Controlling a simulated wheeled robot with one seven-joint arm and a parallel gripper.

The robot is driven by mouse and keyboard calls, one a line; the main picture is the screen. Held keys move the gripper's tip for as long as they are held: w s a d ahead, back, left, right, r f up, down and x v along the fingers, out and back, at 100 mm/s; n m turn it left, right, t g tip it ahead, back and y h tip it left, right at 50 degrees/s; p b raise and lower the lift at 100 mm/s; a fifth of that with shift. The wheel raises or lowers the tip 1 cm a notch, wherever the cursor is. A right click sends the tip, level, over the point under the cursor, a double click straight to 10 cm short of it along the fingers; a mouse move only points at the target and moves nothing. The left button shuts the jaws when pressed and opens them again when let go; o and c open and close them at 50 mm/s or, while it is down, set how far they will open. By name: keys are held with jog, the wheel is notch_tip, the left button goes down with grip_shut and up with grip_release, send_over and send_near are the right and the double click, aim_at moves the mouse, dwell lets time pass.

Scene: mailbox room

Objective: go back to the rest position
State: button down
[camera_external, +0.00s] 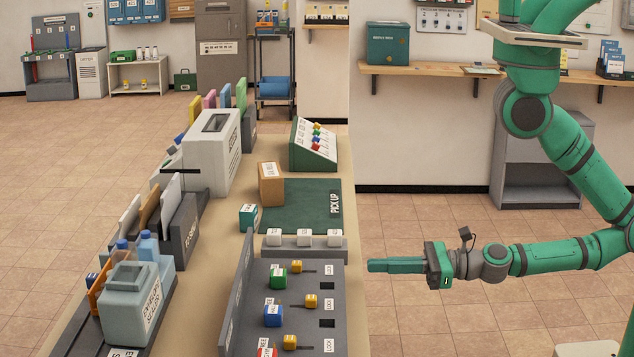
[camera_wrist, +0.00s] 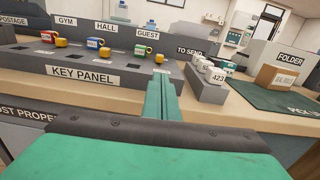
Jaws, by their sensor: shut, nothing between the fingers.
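My gripper (camera_external: 397,266) is green and shut with nothing between its fingers. In the external view it points left, level, just off the right edge of the table, beside the grey key panel (camera_external: 335,277). In the wrist view the shut fingers (camera_wrist: 160,95) point ahead toward the key panel (camera_wrist: 130,78) and its label. My arm reaches in from the right and is bent at the elbow. The gripper appears clear of the panel; the exact gap cannot be told.
Yellow, green, blue and red key tags sit on the panel. A green pick-up mat (camera_external: 300,215), a cardboard box (camera_external: 271,186) and a sloped green box (camera_external: 315,146) stand farther back. White blocks (camera_external: 305,238) line a grey rack. The floor (camera_external: 420,210) right of the table is free.

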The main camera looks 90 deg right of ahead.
jog(key=s+d+f+n+g, duration=0.1)
jog(key=s+d+n, duration=0.3)
jog(key=n, duration=1.3)
jog(key=s+d+f+n+g, duration=0.1)
jog(key=s+d+n, duration=0.4)
jog(key=n, duration=1.3)
jog(key=s+f, duration=0.1)
jog(key=s, duration=0.3)
jog(key=shift+f+n+g, duration=0.3)
jog(key=shift+s, duration=0.1)
